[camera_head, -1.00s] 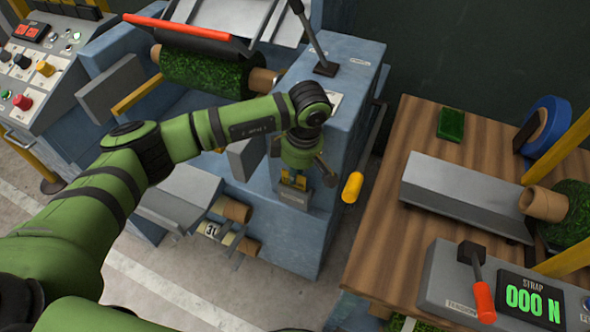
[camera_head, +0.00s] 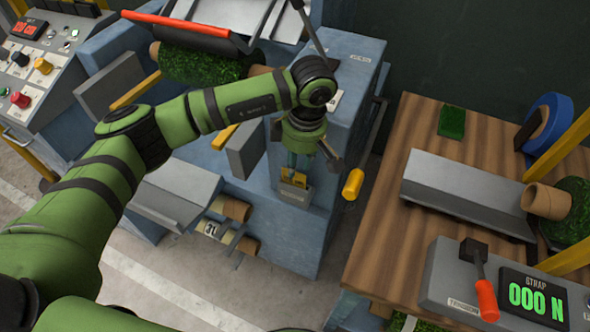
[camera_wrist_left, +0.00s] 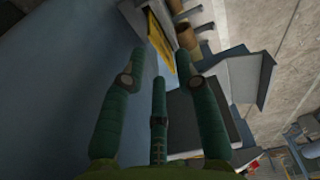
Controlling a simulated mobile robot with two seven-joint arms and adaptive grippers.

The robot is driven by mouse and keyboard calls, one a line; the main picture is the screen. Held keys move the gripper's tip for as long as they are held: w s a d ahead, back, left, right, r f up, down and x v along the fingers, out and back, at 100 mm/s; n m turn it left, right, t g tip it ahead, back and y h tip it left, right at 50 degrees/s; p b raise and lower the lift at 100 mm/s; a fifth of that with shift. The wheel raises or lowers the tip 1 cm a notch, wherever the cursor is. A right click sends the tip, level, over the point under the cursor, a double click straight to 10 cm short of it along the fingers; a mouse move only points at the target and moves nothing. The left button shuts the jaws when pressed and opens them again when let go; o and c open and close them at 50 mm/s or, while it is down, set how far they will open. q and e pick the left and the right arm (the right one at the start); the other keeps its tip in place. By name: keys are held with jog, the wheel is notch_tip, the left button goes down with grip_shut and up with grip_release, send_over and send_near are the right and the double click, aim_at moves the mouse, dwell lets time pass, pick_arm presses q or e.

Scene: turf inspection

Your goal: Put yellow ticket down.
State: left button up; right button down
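The yellow ticket (camera_head: 293,180) lies in a small labelled grey holder (camera_head: 292,197) on the blue machine's side. It also shows in the left wrist view (camera_wrist_left: 161,44), near the top, in front of the fingertips. My left gripper (camera_head: 293,163) is just above the ticket, pointing down. In the wrist view its green fingers (camera_wrist_left: 162,68) are spread apart with nothing between them. The ticket looks free of the fingers. My right gripper is in neither view.
The blue machine (camera_head: 300,235) has a lever (camera_head: 312,35) on top and a yellow-ended handle (camera_head: 352,184) close right of the gripper. A grey shelf (camera_head: 172,197) juts out at left. A wooden bench (camera_head: 375,235) stands at right, with a strap display (camera_head: 535,299).

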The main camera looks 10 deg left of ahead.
pick_arm(q)
notch_tip(320, 180, up, 8)
jog(key=d+b, duration=0.1)
jog(key=shift+s, duration=0.1)
dwell(0.5)
